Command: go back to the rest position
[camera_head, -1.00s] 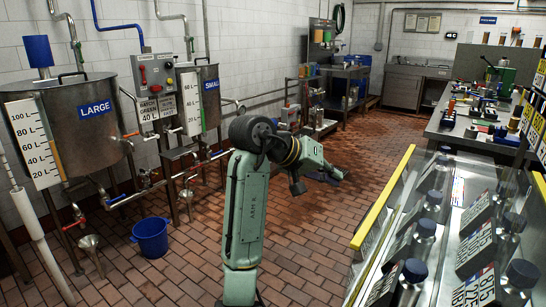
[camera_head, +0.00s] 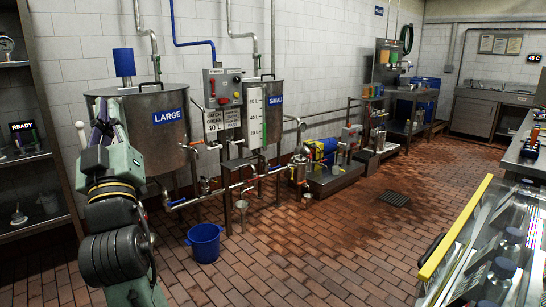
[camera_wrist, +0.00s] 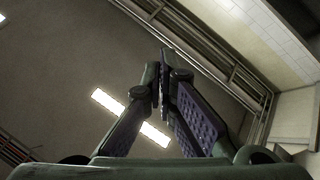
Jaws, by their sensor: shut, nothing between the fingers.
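My gripper (camera_head: 108,122) is raised at the left of the head view, its fingers pointing up, in front of the large tank (camera_head: 160,150). The arm is folded up below it. In the wrist view, the two fingers of my gripper (camera_wrist: 163,75) come together at their tips, with nothing between them. Behind them the wrist view shows the ceiling.
The small tank (camera_head: 262,112) and a control box (camera_head: 222,90) stand right of the large tank. A blue bucket (camera_head: 204,243) stands on the brick floor (camera_head: 320,250). A shelf (camera_head: 30,150) is at far left, a glass case (camera_head: 480,250) at lower right. The middle floor is clear.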

